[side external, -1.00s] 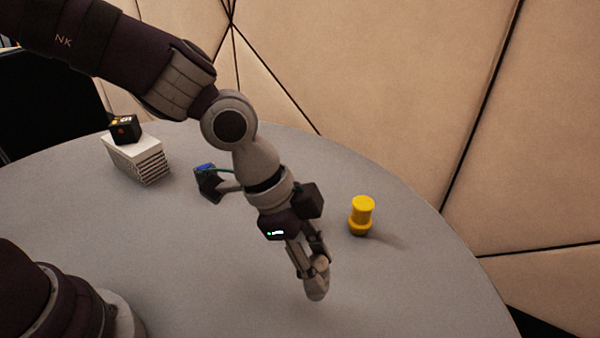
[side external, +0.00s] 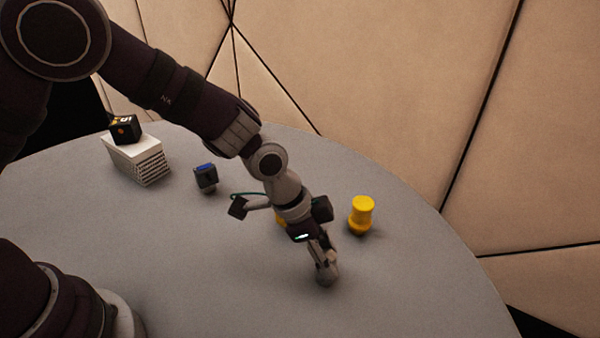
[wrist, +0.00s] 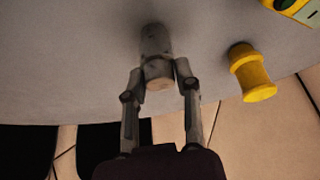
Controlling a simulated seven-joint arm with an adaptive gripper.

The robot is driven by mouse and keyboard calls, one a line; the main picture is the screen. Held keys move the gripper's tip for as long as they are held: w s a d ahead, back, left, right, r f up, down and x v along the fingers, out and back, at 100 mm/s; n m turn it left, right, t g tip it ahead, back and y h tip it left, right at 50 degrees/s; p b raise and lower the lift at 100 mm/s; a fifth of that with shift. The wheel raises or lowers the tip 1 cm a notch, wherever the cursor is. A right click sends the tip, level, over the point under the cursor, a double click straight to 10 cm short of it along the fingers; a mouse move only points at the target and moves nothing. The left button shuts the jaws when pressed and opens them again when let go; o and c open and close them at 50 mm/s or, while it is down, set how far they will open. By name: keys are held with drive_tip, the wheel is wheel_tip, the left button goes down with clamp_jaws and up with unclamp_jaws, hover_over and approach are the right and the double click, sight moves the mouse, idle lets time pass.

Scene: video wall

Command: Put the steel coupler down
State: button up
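The steel coupler (wrist: 155,42) is a grey, worn cylinder with a wider collar at its near end. In the wrist view it sits between the two fingers of my gripper (wrist: 160,72), which press on its collar from both sides. In the side view my gripper (side external: 323,252) points down over the table with the coupler (side external: 327,275) at its tips. The coupler's far end is close to the grey table (side external: 230,270), with a dark shadow around it. I cannot tell whether it touches.
A yellow spool-shaped piece (side external: 361,214) stands right of my gripper. A yellow item (side external: 280,218) is mostly hidden behind my wrist. A dark block with a blue top (side external: 206,178) and a white box (side external: 140,160) carrying a black cube (side external: 125,129) stand left. The front table is clear.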

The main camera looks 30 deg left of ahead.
drive_tip(key=o, duration=0.5)
drive_tip(key=shift+c, duration=0.2)
drive_tip(key=shift+r, duration=0.15)
drive_tip(key=shift+a+r, duration=0.1)
drive_tip(key=shift+r, duration=0.25)
drive_tip(key=v, duration=1.1)
drive_tip(key=s+a+r+n+t+y, duration=0.1)
drive_tip(key=s+a+r+n+y, duration=0.1)
drive_tip(key=s+a+n, duration=0.3)
drive_tip(key=s+a+r+n+t+y, duration=0.2)
drive_tip(key=s+a+r+n, duration=0.2)
drive_tip(key=a, duration=0.6)
drive_tip(key=s+n, duration=0.1)
drive_tip(key=n, duration=0.1)
drive_tip(key=shift+n, duration=0.3)
